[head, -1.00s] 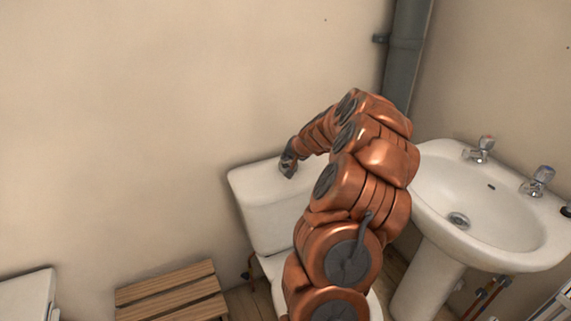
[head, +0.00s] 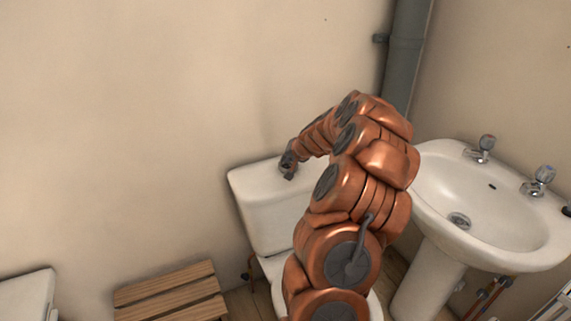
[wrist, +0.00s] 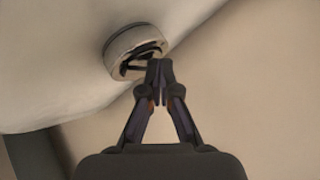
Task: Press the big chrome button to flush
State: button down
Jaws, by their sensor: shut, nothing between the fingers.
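The chrome button (wrist: 128,50) shows in the wrist view as a round metal piece set on the white cistern (wrist: 75,85). The shut, empty fingertips of my gripper (wrist: 160,66) are at the lower right edge of the button and overlap it in the picture. I cannot tell whether they touch it. In the head view my gripper (head: 289,169) is at the top of the toilet cistern (head: 265,205), and the button is hidden there.
A white washbasin (head: 480,215) with two taps stands to the right of my arm. A slatted wooden stool (head: 170,291) is at the lower left. A grey pipe (head: 405,60) runs up the wall behind. A white box-like object (head: 25,295) is at the far lower left.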

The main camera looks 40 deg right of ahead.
jog(key=shift+f, duration=0.15)
jog(key=shift+r, duration=0.2)
jog(key=shift+r+p, duration=0.4)
jog(key=shift+r, duration=0.4)
jog(key=shift+r+p, duration=1.3)
jog(key=shift+r, duration=1.2)
